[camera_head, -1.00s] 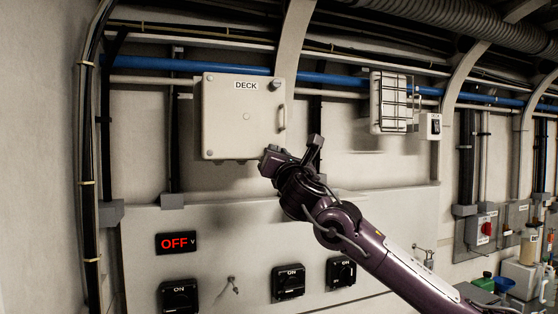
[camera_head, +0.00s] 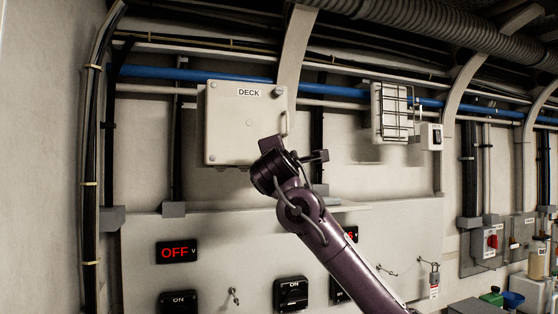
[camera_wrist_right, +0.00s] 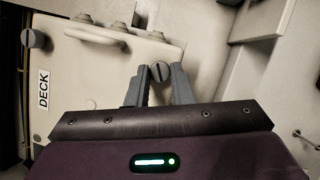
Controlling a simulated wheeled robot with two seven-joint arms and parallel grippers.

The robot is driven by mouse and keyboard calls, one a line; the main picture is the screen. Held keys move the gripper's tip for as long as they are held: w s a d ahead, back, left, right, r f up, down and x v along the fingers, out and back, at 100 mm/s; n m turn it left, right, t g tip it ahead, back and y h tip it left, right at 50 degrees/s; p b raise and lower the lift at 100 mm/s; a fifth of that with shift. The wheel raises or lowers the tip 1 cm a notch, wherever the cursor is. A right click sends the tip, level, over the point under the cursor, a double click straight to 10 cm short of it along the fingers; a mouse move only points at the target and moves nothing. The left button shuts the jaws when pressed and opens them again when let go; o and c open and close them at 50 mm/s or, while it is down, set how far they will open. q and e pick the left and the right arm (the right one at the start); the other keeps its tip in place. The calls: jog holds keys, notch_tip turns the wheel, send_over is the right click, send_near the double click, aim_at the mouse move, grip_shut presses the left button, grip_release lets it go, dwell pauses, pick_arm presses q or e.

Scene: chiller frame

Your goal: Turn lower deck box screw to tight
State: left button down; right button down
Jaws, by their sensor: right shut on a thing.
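The pale deck box (camera_head: 225,130), labelled DECK, hangs on the wall. Its upper screw (camera_head: 278,90) and its handle (camera_head: 285,122) are on its right side. In the right wrist view the box (camera_wrist_right: 75,85) appears turned on its side. There the lower screw (camera_wrist_right: 160,71), a round grey head with a slot, sits between the two grey fingers of my right gripper (camera_wrist_right: 159,78), which is shut on it. In the head view my right gripper (camera_head: 288,152) is at the box's lower right corner and hides this screw. My left gripper is not in view.
Below the box is a wall panel (camera_head: 400,215) with a red OFF display (camera_head: 176,252) and black ON switches (camera_head: 291,294). A caged lamp (camera_head: 390,113) hangs to the right. A blue pipe (camera_head: 150,73) runs behind the box.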

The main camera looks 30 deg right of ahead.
jog(key=m+g, duration=0.1)
jog(key=m, duration=0.1)
jog(key=m+g+y+p, duration=0.1)
jog(key=m, duration=0.2)
jog(key=shift+r+m, duration=0.2)
jog(key=shift+m, duration=0.1)
dwell(0.5)
jog(key=c, duration=1.3)
grip_release()
jog(key=b+v, duration=0.3)
jog(key=v, duration=0.4)
jog(key=shift+s+a, duration=0.25)
jog(key=shift+s, duration=0.05)
